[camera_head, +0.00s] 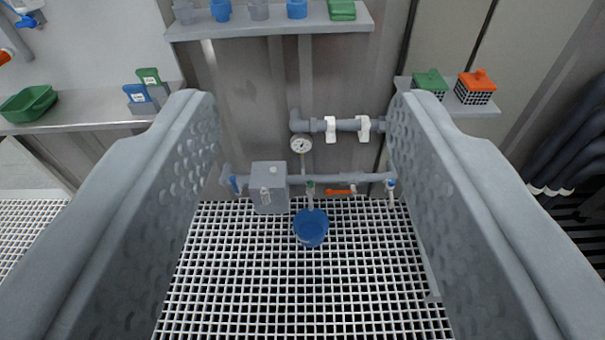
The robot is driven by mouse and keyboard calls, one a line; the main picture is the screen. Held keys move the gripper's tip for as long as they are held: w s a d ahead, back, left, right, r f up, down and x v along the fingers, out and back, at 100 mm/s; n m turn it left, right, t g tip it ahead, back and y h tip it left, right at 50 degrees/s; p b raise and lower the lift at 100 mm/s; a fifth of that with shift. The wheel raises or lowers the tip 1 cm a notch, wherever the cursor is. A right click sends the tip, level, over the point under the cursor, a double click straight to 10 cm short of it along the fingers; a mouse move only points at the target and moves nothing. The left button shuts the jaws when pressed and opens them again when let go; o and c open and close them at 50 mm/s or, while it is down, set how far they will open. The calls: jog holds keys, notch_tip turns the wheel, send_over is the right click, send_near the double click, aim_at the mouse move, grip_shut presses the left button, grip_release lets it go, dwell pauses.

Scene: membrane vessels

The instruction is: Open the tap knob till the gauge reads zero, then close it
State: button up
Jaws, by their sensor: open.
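A round white gauge (301,145) sits on a thin stem above the lower grey pipe (335,179); its reading is too small to make out. A small tap with a green knob (310,186) is on that pipe just below the gauge, above a blue bucket (311,229). An orange lever (339,192) is right of it. Blue handles show near the pipe's left end (235,184) and right end (390,184). I cannot tell for sure which one is the tap knob. My gripper (303,97) is open and empty, its fingers framing the pipework from a distance.
A grey box (269,188) sits on the lower pipe. An upper pipe (348,125) with white clips runs along the wall. A shelf (270,29) with cups is above. Side shelves hold a green tray (28,103) and orange basket (475,88). The floor is white grating (300,290).

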aim_at(310, 183)
jog(key=w+a+f+m+g, duration=0.1)
jog(key=w+f+g, duration=0.1)
jog(key=w+f, duration=0.9)
jog(key=w+a+f+m+g, duration=0.1)
jog(key=w+f+g, duration=0.2)
jog(key=w+f, duration=0.8)
jog(key=w+a+f+m+g, duration=0.2)
jog(key=w+f, duration=0.4)
jog(key=w, duration=1)
jog(key=w+a+f+m+g+h, duration=0.15)
jog(key=w+f, duration=0.25)
jog(key=f, duration=1.2)
jog(key=w+a+f+g, duration=0.1)
jog(key=w+f+g, duration=0.2)
jog(key=f, duration=1.2)
jog(key=w+a+f+m+g+h, duration=0.15)
jog(key=w+f, duration=0.25)
jog(key=f, duration=1.2)
jog(key=shift+n+y, duration=0.3)
jog(key=w+d, duration=0.2)
jog(key=w, duration=0.1)
jog(key=w+d, duration=0.5)
jog(key=w, duration=0.2)
jog(key=shift+d+f, duration=0.1)
jog(key=shift+d, duration=0.1)
jog(key=shift+w+d+f, duration=0.15)
jog(key=shift+w+f, duration=0.1)
jog(key=shift+f, duration=0.25)
